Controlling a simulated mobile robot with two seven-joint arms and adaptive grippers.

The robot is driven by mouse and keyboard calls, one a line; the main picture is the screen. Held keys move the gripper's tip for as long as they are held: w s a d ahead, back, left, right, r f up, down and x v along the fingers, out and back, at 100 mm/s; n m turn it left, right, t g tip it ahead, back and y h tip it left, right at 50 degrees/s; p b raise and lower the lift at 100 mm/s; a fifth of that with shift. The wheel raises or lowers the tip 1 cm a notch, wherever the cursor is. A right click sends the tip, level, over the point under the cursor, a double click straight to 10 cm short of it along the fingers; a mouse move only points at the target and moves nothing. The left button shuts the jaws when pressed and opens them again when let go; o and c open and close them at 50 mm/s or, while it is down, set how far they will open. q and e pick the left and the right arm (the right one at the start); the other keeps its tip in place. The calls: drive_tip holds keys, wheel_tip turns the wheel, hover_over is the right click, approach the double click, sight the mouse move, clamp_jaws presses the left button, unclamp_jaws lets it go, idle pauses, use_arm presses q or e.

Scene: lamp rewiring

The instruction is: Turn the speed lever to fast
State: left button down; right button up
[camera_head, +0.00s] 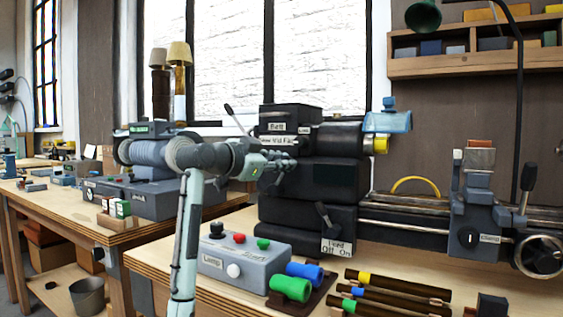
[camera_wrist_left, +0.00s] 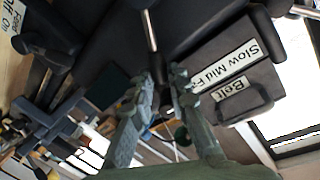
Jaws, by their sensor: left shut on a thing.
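The lathe headstock (camera_head: 320,180) is a dark block on the bench. It carries a "Slow Mid Fast" label (camera_head: 277,141), partly covered, under a "Belt" label (camera_head: 277,127). My left gripper (camera_head: 283,168) is at the headstock's front, just below the speed label, and is shut on a dark part that I take to be the speed lever. In the left wrist view the gripper's two fingers (camera_wrist_left: 166,85) close around this dark part, beside the speed label (camera_wrist_left: 222,68). The lever's exact setting cannot be told, as the fingers hide most of it. My right gripper is not in view.
Below my arm is a grey "Lamp" control box (camera_head: 240,262) with buttons. A feed lever (camera_head: 326,216) sits lower on the headstock. Green (camera_head: 290,288) and blue (camera_head: 306,272) cylinders and several dark rods lie in front. The chuck and lathe bed extend right.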

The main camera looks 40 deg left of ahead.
use_arm(q)
drive_tip(key=shift+d+f+m, duration=0.15)
drive_tip(key=shift+m, duration=0.15)
drive_tip(key=shift+w, duration=0.1)
drive_tip(key=c, duration=1.5)
unclamp_jaws()
drive_tip(key=shift+o, duration=0.2)
drive_tip(key=s+r, duration=0.1)
drive_tip(key=s, duration=1.1)
drive_tip(key=shift+d+r, duration=0.15)
drive_tip(key=shift+d, duration=0.3)
